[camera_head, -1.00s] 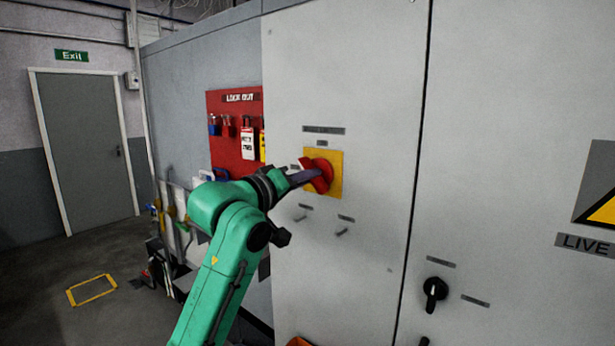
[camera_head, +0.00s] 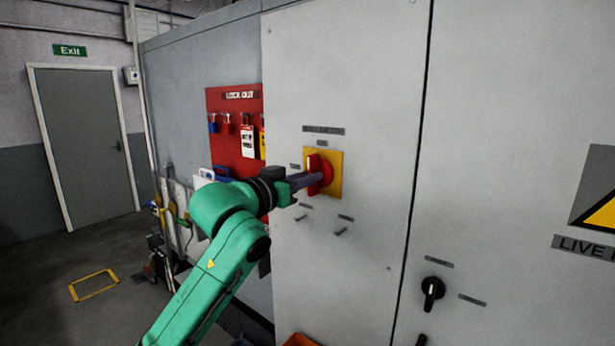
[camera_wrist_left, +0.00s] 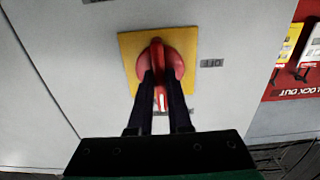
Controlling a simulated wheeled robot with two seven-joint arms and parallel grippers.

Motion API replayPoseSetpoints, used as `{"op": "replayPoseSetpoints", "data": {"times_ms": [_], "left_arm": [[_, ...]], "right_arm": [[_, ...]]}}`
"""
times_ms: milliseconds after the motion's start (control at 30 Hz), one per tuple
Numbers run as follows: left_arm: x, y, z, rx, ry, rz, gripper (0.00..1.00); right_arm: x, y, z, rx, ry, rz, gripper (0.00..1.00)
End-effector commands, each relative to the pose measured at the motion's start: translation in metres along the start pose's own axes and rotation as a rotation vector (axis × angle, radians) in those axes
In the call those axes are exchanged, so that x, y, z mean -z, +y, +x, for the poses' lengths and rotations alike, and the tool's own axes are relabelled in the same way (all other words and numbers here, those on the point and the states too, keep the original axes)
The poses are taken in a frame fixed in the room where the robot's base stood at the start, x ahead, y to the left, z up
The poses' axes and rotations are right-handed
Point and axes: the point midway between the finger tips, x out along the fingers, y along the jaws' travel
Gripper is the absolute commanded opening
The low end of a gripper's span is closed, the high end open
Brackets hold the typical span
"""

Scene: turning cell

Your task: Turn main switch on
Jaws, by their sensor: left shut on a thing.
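The main switch is a red rotary handle (camera_head: 314,174) on a yellow square plate (camera_head: 336,172), mounted on the grey cabinet door. The handle stands upright in the head view, with a white mark near its upper end. My left gripper (camera_head: 312,180) reaches it from the left and is shut on the handle. In the left wrist view the red handle (camera_wrist_left: 158,55) sits between the two dark fingers (camera_wrist_left: 160,82), its white mark towards the gripper body. The small labels around the yellow plate (camera_wrist_left: 186,42) are too small to read. My right gripper is not in view.
A red lockout board (camera_head: 226,150) with padlocks and tags hangs left of the switch. Two small pegs or keys (camera_head: 341,231) stick out below the plate. A black rotary knob (camera_head: 433,292) is on the right-hand door. Open floor lies at the left, before a grey door (camera_head: 82,145).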

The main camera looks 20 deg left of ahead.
Motion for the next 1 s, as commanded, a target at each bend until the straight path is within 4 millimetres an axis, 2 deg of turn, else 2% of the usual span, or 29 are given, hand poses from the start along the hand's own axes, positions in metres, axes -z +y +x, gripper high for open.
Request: {"op": "replayPoseSetpoints", "data": {"times_ms": [533,567,600,633,1000], "left_arm": [[-0.0027,0.0003,0.0006,0.0,-0.007,0.029,0.0],[-0.0027,0.0003,0.0006,0.0,-0.007,0.029,0.24],[-0.0027,0.0003,0.0006,0.0,-0.006,0.029,0.4],[-0.0025,0.0003,0.0006,0.0,-0.006,0.028,0.47],[-0.0018,0.0,-0.0036,0.0,-0.001,0.028,0.47]], "right_arm": [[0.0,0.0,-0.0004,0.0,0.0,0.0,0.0],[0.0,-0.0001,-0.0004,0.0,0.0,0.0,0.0],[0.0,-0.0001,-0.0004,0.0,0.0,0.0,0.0],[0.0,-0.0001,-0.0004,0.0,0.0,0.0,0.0],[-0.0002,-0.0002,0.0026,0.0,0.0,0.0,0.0]]}}
